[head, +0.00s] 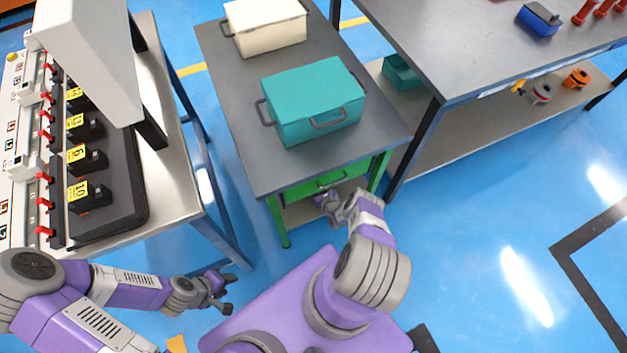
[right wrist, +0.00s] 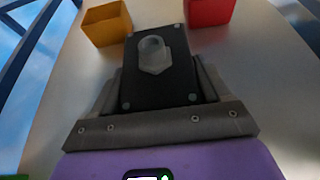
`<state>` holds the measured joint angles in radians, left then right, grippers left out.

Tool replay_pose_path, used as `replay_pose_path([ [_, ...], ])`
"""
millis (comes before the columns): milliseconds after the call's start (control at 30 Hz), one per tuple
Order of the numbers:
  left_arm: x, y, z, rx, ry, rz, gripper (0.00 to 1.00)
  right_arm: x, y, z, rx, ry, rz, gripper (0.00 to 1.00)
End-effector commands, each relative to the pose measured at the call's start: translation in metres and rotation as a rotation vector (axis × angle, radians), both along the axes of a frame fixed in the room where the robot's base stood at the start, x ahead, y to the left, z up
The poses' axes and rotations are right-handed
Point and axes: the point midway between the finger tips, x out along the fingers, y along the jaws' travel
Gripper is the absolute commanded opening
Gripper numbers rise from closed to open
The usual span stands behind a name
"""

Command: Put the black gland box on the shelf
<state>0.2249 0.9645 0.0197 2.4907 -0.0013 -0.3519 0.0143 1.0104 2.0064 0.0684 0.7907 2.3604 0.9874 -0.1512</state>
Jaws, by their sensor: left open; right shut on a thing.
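The black gland box (right wrist: 158,75), a dark block with screws at its corners and a grey gland on top, sits between the fingers of my right gripper (right wrist: 158,95) in the right wrist view. The gripper is shut on it. A pale shelf surface (right wrist: 235,75) lies beyond and around the box; I cannot tell whether the box touches it. In the head view my right gripper (head: 328,203) is low at the front of the cart, by the green drawer, and the box is hidden. My left gripper (head: 222,292) is open and empty above the floor.
A yellow bin (right wrist: 107,24) and a red bin (right wrist: 208,10) stand on the pale surface beyond the box. In the head view a teal case (head: 312,100) and a cream case (head: 268,28) stand on the cart top (head: 225,100). A grey workbench (head: 440,50) is at right.

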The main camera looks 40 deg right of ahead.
Motion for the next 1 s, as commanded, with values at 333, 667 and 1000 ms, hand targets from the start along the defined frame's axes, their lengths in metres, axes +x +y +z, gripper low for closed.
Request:
replay_pose_path([
  [333, 0.0, 0.0, -0.027, 0.0, 0.0, 0.0, 0.42, 0.045, -0.01, -0.01, -0.001, 0.0, 0.001, 0.41],
  [667, 0.0, 0.0, -0.029, 0.0, 0.0, 0.0, 0.42, 0.045, -0.011, -0.013, -0.002, -0.002, -0.001, 0.41],
  [1000, 0.0, 0.0, -0.029, 0.0, 0.0, 0.0, 0.42, 0.044, -0.011, -0.014, 0.0, 0.0, -0.001, 1.0],
])
